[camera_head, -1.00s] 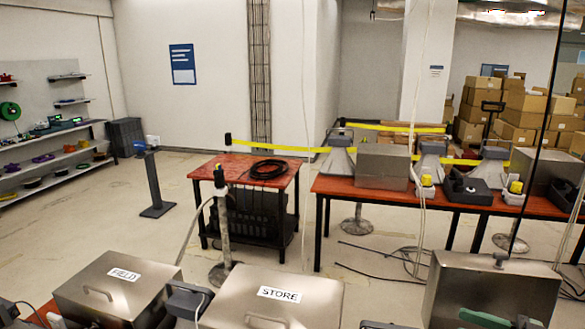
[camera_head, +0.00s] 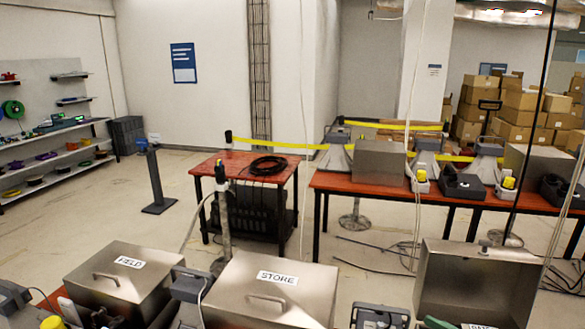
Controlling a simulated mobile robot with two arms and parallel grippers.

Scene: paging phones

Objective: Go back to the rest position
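Neither of my grippers can be made out in the head view. A metal box labelled FIELD (camera_head: 112,285) is at the lower left, with its lid shut. A metal box labelled STORE (camera_head: 265,300) stands to its right, also with its lid shut. At the lower right, a third metal box (camera_head: 478,270) has its lid raised. A partly cut-off label (camera_head: 478,326) shows below that lid. A green piece (camera_head: 437,322) barely shows at the bottom edge; I cannot tell whether anything holds it.
Grey devices stand beside the boxes, one between FIELD and STORE (camera_head: 188,286) and one right of STORE (camera_head: 380,316). Beyond are a small red-topped table (camera_head: 225,163), a long red-topped table (camera_head: 335,184) and a post (camera_head: 155,180). Bare floor lies between, with cables on it.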

